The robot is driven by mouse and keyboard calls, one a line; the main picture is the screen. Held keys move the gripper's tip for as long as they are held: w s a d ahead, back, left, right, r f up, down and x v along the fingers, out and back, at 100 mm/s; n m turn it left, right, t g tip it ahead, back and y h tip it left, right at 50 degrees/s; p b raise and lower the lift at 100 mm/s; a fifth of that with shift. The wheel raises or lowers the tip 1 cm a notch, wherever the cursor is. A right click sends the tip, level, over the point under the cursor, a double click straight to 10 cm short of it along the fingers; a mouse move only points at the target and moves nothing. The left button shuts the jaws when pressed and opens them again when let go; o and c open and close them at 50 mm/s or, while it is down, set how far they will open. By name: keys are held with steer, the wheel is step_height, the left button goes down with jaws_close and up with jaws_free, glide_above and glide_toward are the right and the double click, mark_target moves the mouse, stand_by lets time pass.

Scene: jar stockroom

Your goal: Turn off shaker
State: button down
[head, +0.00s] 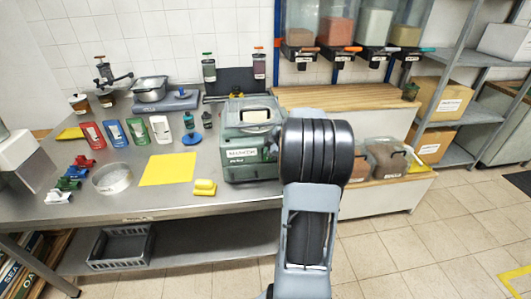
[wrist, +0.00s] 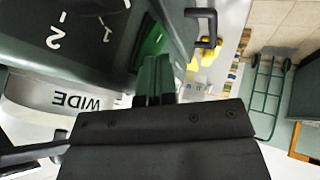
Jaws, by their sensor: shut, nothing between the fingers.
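The shaker, most likely the grey-green boxy machine (head: 251,160) with a white label and a clear lid, stands at the right end of the steel bench. My arm passes in front of its right side and hides that part. In the wrist view, a dark housing (wrist: 85,35) with white "1" and "2" marks fills the upper left. A bright green part (wrist: 150,42) shows at its edge. A pale "WIDE" label (wrist: 80,100) sits below it, upside down. My gripper (wrist: 154,72) is shut and empty, close beside the housing; I cannot tell whether it touches. The head view hides my gripper.
A yellow sheet (head: 167,169), a yellow block (head: 204,187) and a round metal sieve (head: 112,179) lie left of the machine. A black handle (wrist: 205,27) juts out near my fingers. Dispensers (head: 352,28) hang over a wooden counter (head: 350,96). The floor at right is clear.

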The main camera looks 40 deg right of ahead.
steer(key=shift+d+r, duration=0.1)
steer(key=shift+r, duration=0.7)
steer(key=a+b+v, duration=0.1)
steer(key=b+v, duration=0.2)
steer(key=v, duration=0.9)
steer(key=shift+s+f, duration=0.15)
steer(key=shift+s, duration=0.25)
steer(key=shift+a, duration=0.15)
